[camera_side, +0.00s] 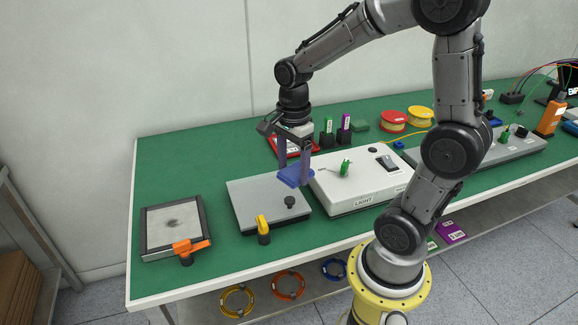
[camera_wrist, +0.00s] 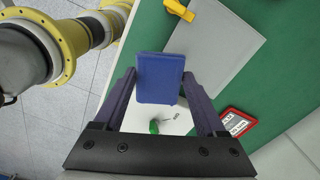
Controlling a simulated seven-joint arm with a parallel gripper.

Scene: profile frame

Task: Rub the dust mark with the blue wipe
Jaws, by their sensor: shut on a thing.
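My gripper (camera_side: 294,170) is shut on the blue wipe (camera_side: 295,177), a small flat block. It holds the wipe above the gap between the grey plate and the white light box. In the wrist view the wipe (camera_wrist: 160,78) sits between the two purple fingers of my gripper (camera_wrist: 160,88). The dust mark (camera_side: 176,223) is a dark smudge on a pale framed panel (camera_side: 156,238) at the left end of the table. The wipe is apart from the mark, well to its right. The mark is not in the wrist view.
An orange-handled clamp (camera_side: 188,250) stands at the panel's front right corner. The grey plate (camera_side: 255,197) has a yellow-handled clamp (camera_side: 263,228) and a black knob (camera_side: 290,202). The white light box (camera_side: 350,200) has a green switch. A red-framed label (camera_wrist: 238,124) lies behind.

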